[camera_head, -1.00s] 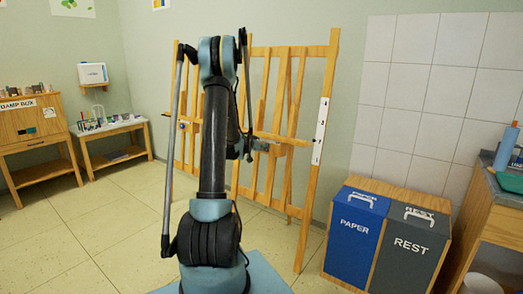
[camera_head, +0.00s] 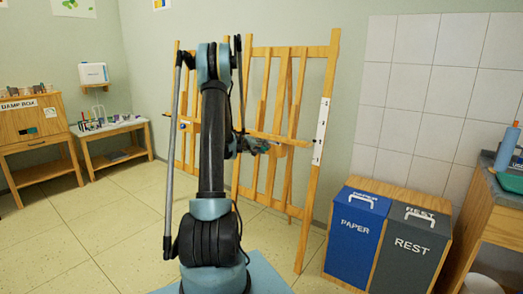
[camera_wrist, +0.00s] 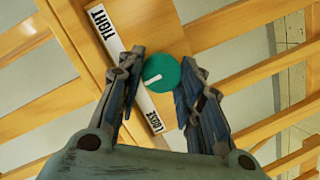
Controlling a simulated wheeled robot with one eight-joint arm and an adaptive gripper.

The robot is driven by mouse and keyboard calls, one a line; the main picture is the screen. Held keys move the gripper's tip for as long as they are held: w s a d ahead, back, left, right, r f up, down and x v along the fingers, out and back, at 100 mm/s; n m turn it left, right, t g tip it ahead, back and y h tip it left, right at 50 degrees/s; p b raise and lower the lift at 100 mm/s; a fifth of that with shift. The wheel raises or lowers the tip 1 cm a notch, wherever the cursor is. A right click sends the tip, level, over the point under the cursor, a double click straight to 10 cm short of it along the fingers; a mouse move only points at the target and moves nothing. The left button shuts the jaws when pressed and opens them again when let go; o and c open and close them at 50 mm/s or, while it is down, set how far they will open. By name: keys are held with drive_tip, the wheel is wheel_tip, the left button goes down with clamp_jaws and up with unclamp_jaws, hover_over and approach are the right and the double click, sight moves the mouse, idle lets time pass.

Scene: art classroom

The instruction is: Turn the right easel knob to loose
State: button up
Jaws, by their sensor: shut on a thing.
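In the wrist view, the round green knob (camera_wrist: 165,73) sits on the wooden easel between my two fingers. Its white mark points left and slightly down, toward the white label strip (camera_wrist: 128,72), between the words TIGHT at the upper end and LOOSE at the lower end. My gripper (camera_wrist: 160,83) is shut on the knob, one finger on each side. In the head view my gripper (camera_head: 262,147) is at the crossbar of the right easel (camera_head: 330,100); the knob itself is not clear there.
The left easel (camera_head: 177,90) stands beside the right one, partly behind my arm. Blue PAPER (camera_head: 357,232) and grey REST (camera_head: 411,245) bins stand at the right, near a counter (camera_head: 490,215). A small table (camera_head: 110,130) is at the left. Floor is clear at the left.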

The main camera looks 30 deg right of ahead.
drive_tip(key=n, duration=0.3)
drive_tip(key=n+h, duration=0.1)
drive_tip(key=n, duration=0.1)
drive_tip(key=shift+w+a+f+n+g, duration=0.1)
drive_tip(key=shift+w+f+n+g, duration=0.1)
drive_tip(key=shift+n+g, duration=0.2)
drive_tip(key=n+h, duration=0.1)
drive_tip(key=n, duration=0.5)
drive_tip(key=shift+f+h, duration=0.1)
drive_tip(key=shift+h, duration=0.3)
drive_tip(key=o, duration=1.1)
drive_tip(key=shift+c, duration=0.2)
drive_tip(key=shift+s, duration=0.1)
drive_tip(key=s+a, duration=0.1)
drive_tip(key=a, duration=0.7)
drive_tip(key=shift+r, duration=0.4)
drive_tip(key=shift+s+r, duration=0.1)
